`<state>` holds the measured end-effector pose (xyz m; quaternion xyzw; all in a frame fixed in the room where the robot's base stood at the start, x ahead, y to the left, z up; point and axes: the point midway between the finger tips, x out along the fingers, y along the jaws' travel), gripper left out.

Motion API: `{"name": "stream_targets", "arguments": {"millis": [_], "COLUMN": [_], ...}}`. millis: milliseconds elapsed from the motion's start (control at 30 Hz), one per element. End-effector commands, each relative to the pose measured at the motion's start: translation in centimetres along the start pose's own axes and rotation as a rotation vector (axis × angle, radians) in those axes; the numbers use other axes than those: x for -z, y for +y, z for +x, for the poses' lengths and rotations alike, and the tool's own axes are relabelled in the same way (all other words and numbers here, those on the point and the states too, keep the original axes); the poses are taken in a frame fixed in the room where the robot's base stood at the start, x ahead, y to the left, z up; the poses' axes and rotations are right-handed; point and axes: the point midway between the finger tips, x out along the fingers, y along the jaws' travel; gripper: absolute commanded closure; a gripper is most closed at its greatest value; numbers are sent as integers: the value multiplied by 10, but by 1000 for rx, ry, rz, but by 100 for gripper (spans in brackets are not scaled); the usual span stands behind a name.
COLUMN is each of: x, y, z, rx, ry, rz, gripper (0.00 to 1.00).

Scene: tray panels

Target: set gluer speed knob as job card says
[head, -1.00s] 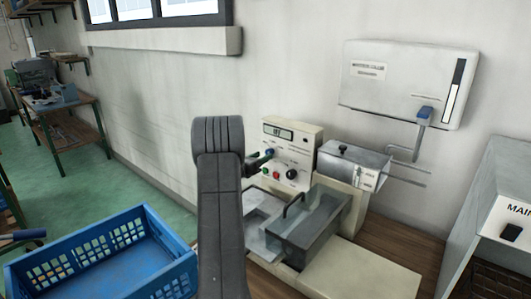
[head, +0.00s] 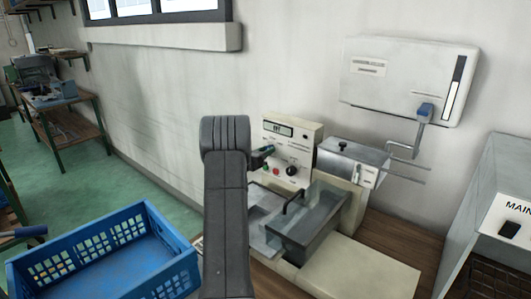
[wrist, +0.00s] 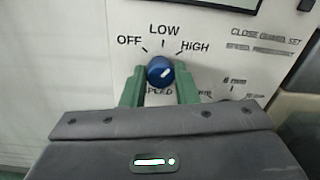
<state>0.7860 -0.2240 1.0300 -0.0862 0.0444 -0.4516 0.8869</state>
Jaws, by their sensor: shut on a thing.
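The gluer speed knob (wrist: 160,70) is round and blue with a white pointer mark. In the wrist view its mark slants up and right, roughly toward HIGH. The labels OFF, LOW and HIGH are printed in an arc above it, with SPEED below. My gripper (wrist: 160,76) has green fingers on either side of the knob and is shut on it. In the head view, my gripper (head: 263,155) reaches the gluer's cream control panel (head: 308,133) and mostly hides the knob. I cannot make out a job card.
The panel also has a small display (head: 278,130), a red button (head: 276,171) and a black knob (head: 291,171). A clear-sided lidded box (head: 312,225) stands in front. A blue crate (head: 95,250) is at lower left. A white wall box (head: 405,80) hangs at right.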

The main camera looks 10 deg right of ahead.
Motion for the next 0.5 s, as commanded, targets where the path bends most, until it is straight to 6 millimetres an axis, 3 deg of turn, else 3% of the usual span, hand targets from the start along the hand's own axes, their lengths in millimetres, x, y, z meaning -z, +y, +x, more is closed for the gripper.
{"name": "stream_targets", "arguments": {"millis": [500], "x": [5], "y": [1], "z": [0], "rx": [-1], "ry": [5], "rz": [210], "gripper": [96]}}
